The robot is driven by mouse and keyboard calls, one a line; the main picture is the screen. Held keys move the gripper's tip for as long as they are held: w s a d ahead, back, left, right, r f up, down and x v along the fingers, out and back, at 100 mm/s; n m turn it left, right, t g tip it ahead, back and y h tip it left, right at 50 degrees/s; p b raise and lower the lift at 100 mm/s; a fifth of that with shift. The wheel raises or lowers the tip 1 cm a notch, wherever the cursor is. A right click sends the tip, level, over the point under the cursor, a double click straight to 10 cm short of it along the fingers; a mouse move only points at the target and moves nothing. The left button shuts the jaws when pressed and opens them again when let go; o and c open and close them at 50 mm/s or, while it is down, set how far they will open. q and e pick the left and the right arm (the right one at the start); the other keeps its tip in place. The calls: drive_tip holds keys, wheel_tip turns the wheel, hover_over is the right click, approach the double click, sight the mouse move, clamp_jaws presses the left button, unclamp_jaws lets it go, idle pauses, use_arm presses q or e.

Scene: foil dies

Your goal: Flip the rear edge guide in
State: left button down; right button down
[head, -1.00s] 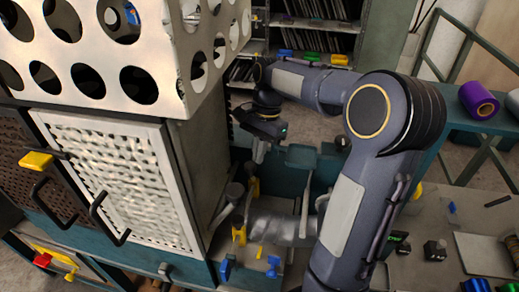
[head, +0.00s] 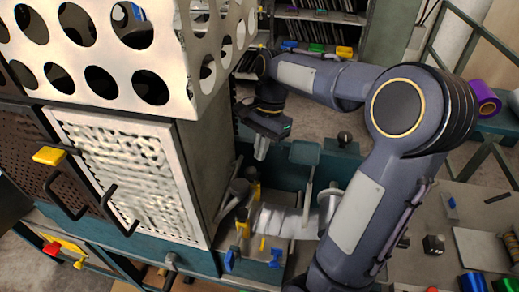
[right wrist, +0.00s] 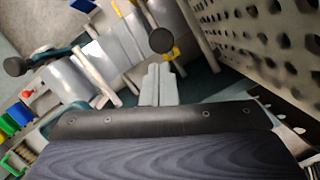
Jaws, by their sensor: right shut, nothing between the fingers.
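A yellow upright guide (head: 255,190) stands at the far side of the silver foil web (head: 285,222), beside the cabinet. A second yellow guide (head: 243,222) stands nearer, at the web's left end. I cannot tell for certain which piece is the rear edge guide. My right gripper (head: 262,150) is shut and empty, pointing down above and behind the far yellow guide, apart from it. In the right wrist view the shut fingers (right wrist: 157,78) point toward a yellow piece (right wrist: 172,53) by a dark round knob. My left gripper is not in view.
The perforated cabinet (head: 130,170) stands close on the left of the gripper. Grey rollers and arms (head: 307,195) cross the web on the right. Blue clamps (head: 277,257) sit at the front. A shelf (head: 318,35) stands behind, with open floor before it.

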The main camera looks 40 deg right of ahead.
drive_tip(key=p+v, duration=0.4)
drive_tip(key=v, duration=0.3)
drive_tip(key=shift+d, duration=0.15)
drive_tip(key=shift+s, duration=0.1)
